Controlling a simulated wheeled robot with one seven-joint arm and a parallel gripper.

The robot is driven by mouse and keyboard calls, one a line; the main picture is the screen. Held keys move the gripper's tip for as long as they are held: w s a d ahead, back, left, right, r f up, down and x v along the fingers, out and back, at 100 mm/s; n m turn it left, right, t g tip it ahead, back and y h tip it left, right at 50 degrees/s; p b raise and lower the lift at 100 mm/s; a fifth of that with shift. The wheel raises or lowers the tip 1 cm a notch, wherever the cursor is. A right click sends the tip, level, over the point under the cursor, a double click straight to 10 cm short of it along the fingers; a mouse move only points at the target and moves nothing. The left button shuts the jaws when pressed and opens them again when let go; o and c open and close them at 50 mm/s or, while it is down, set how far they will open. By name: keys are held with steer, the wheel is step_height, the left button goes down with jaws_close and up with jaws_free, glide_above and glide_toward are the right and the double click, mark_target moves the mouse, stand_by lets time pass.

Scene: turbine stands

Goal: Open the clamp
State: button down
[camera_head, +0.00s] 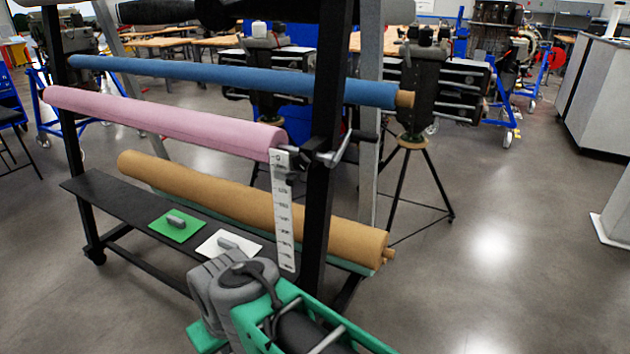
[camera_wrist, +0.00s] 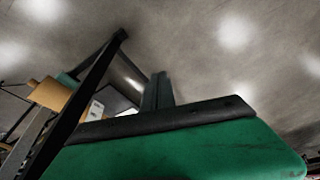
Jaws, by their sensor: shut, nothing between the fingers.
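The clamp (camera_head: 328,157) sits on the front black upright of the roll rack, just above mid-height. Its dark lever handle (camera_head: 347,146) sticks out to the right and slants upward. A white strip with a marked scale (camera_head: 284,210) hangs down beside it on the left. My arm enters the head view from the bottom, in front of and below the clamp, but my fingertips cannot be made out there. In the wrist view my gripper (camera_wrist: 157,90) shows as dark fingers, together and empty, beyond my green housing. I cannot make out the clamp in the wrist view.
The rack holds a blue roll (camera_head: 230,78), a pink roll (camera_head: 165,117) and a tan roll (camera_head: 250,200). Its black shelf (camera_head: 100,190) carries a green trowel-like plate (camera_head: 177,228) and a white one (camera_head: 222,250). A black tripod stand (camera_head: 412,160) stands behind. Floor to the right is clear.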

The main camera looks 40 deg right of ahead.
steer(key=w+d+r+m+t+y+b, duration=0.1)
steer(key=w+d+r+m+t+b, duration=0.2)
steer(key=w+d+m+t+b, duration=0.95)
steer(key=s+d+r+m+b, duration=0.1)
steer(key=d+r+m, duration=0.1)
steer(key=d, duration=0.6)
steer(key=s+d+r+m+t+b, duration=0.1)
steer(key=s+d+r+b, duration=0.1)
steer(key=d+r, duration=0.2)
steer(key=s+d+r+m+t+h+b, duration=0.1)
steer(key=d+r, duration=0.3)
steer(key=d, duration=0.7)
steer(key=shift+s+d+m, duration=0.35)
steer(key=shift+s+m, duration=0.2)
steer(key=shift+m, duration=0.3)
